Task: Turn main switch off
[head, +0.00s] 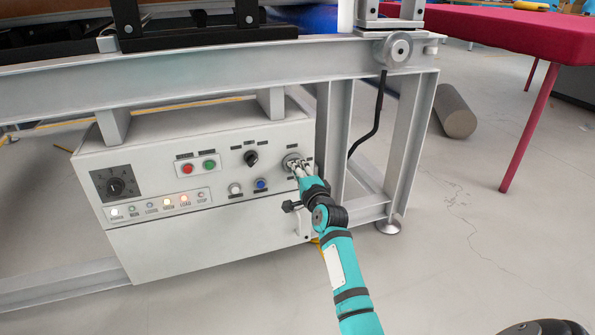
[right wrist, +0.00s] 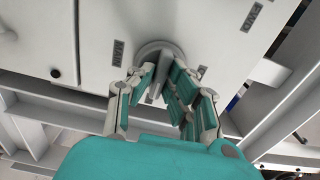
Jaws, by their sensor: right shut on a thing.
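The main switch (head: 290,160) is a round grey rotary switch at the right end of the white control box's front. It also shows in the right wrist view (right wrist: 158,47), with small dark labels around it. My right gripper (head: 302,168) is at the switch, and its fingers are shut on the switch's handle, one on each side, in the right wrist view (right wrist: 163,88). The fingers hide part of the handle, and I cannot tell its exact setting. My left gripper is not in view.
A metal frame leg (head: 408,150) stands to the right.

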